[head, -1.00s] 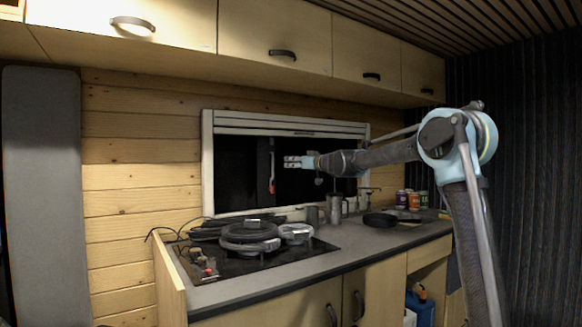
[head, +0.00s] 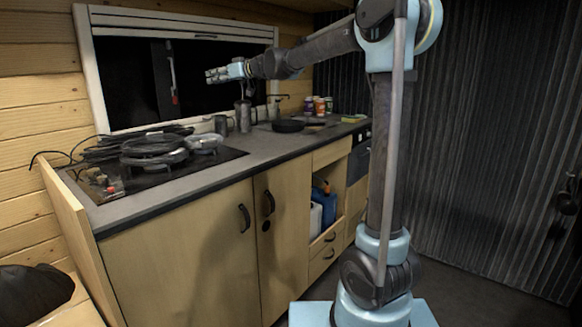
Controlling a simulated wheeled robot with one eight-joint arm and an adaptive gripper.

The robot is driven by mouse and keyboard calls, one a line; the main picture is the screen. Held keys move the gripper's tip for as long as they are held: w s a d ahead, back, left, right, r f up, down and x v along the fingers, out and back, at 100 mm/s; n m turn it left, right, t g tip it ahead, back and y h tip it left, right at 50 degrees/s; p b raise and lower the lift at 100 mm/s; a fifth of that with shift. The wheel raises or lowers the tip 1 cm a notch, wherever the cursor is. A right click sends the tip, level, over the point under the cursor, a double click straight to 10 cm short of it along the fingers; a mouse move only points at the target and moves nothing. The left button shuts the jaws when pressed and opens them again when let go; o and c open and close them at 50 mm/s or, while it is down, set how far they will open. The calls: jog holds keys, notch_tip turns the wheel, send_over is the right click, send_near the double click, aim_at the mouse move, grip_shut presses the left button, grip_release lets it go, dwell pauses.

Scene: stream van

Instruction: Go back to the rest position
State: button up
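My gripper (head: 213,75) is at the end of my raised arm, which reaches left in front of the dark window. Its two pale fingers point left and look parted, with nothing seen between them. It is above the worktop (head: 262,146), apart from everything on it. In the picture, a metal canister (head: 243,116) is just below it.
Coiled black cables (head: 152,147) lie on the dark hob at the left of the worktop. A black pan (head: 288,126) and several small jars (head: 318,105) stand farther right. A blue container (head: 326,199) is in an open shelf. Floor shows right of my base.

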jog(key=s+d+f+m+g+h, duration=0.2)
jog(key=s+d+f+m+h, duration=0.4)
jog(key=s+d+f, duration=1.5)
jog(key=s+d+f+m+g+h, duration=0.2)
jog(key=s+d+f+m+h, duration=0.4)
jog(key=s+d+f, duration=1.6)
jog(key=d+h, duration=0.2)
jog(key=d, duration=0.3)
jog(key=shift+d+f+g+h, duration=0.2)
jog(key=shift+g+h, duration=0.1)
jog(key=shift+w+f, duration=0.2)
jog(key=shift+w, duration=0.2)
